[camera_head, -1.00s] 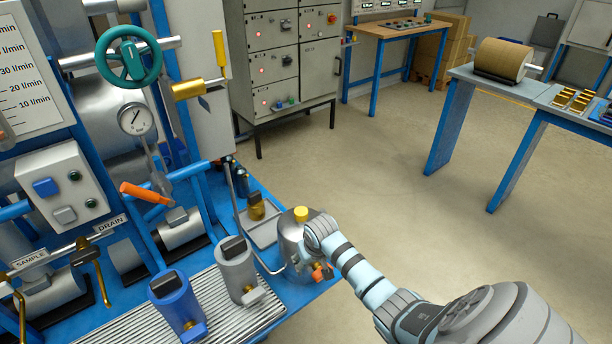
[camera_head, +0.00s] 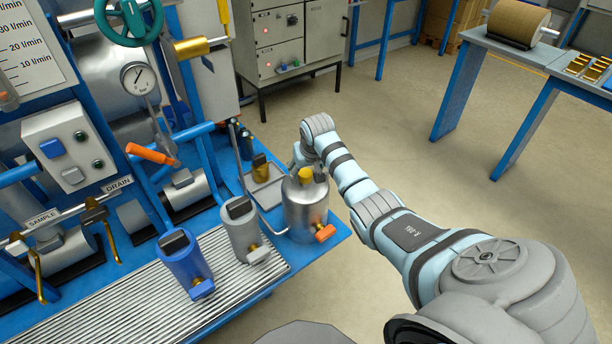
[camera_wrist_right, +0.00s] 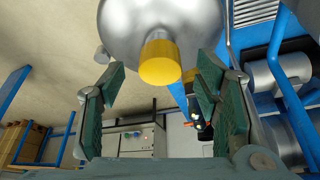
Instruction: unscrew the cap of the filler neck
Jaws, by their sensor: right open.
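The filler neck's yellow cap (camera_head: 306,174) sits on top of a silver metal vessel (camera_head: 305,212) at the right corner of the blue bench. In the right wrist view the cap (camera_wrist_right: 160,63) stands out from the vessel (camera_wrist_right: 165,22), near the picture's middle. My right gripper (camera_head: 309,168) is beside and partly behind the cap in the head view, mostly hidden by its own wrist. In the wrist view its green-padded fingers (camera_wrist_right: 168,98) are wide apart, with the cap beyond and between them; I see no contact. My left gripper is not in view.
A grey can (camera_head: 240,232) and a blue can (camera_head: 186,262) stand on the ribbed drain surface left of the vessel. An orange-handled valve (camera_head: 325,233) sticks out low on the vessel. A small tray (camera_head: 268,192) lies behind. Open floor lies to the right.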

